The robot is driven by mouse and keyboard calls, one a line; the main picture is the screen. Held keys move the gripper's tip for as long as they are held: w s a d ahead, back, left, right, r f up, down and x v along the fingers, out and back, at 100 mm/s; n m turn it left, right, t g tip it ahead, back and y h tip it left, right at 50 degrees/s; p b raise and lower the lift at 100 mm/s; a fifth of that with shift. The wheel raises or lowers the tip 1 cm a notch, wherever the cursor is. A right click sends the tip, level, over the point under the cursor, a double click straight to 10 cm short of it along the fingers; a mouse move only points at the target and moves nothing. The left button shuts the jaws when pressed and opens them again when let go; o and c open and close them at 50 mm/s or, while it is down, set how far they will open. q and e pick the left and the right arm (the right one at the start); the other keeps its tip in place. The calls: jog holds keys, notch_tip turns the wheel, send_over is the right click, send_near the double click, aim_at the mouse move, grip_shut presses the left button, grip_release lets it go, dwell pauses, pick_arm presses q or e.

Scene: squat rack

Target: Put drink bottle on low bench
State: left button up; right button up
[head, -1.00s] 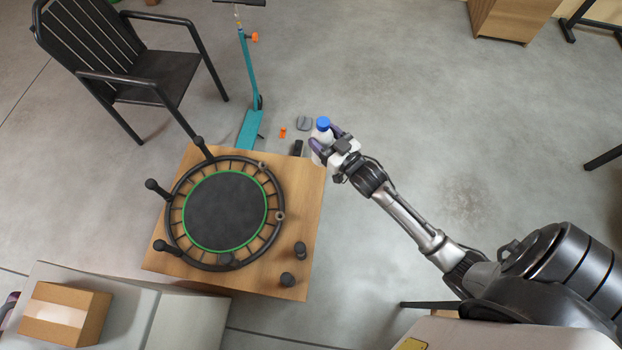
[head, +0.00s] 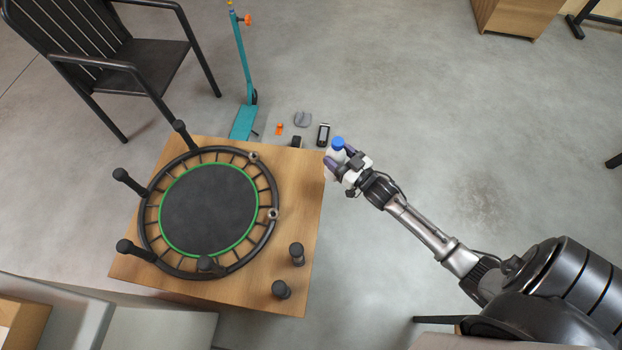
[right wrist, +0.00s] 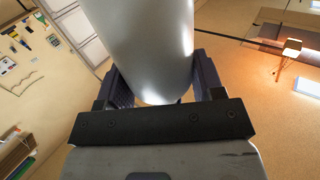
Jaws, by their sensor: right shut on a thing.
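The drink bottle, white with a blue cap (head: 338,143), is in my right gripper (head: 345,164), beside the far right corner of the wooden-topped surface (head: 245,290). In the right wrist view the bottle is a smooth pale cylinder (right wrist: 150,45) between the two dark fingers (right wrist: 163,85), which are shut on it. The bottle's lower part is hidden by the gripper in the head view, and its height is hard to tell. I cannot tell for sure which surface is the low bench; the wooden-topped one is low and carries a trampoline. My left gripper is not in view.
The small round trampoline (head: 210,210) covers much of the wooden top, with two dark dumbbell-like pieces (head: 297,254) at its right. A teal scooter (head: 244,120), small items (head: 303,119) and a black chair (head: 125,60) stand beyond. Open floor lies right.

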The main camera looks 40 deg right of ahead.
pick_arm(q)
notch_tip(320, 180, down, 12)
jog(key=b, duration=1)
pick_arm(e)
jog(key=w+a+f, duration=0.4)
jog(key=a+f, duration=0.2)
jog(key=f, duration=0.2)
jog(key=shift+w+f, duration=0.3)
jog(key=shift+w, duration=0.05)
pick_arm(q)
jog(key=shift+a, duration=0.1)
pick_arm(e)
jog(key=shift+a, duration=0.1)
jog(key=o, duration=0.6)
jog(key=shift+f, duration=0.2)
jog(key=o, duration=0.5)
jog(key=shift+c, duration=0.2)
jog(key=shift+r, duration=0.1)
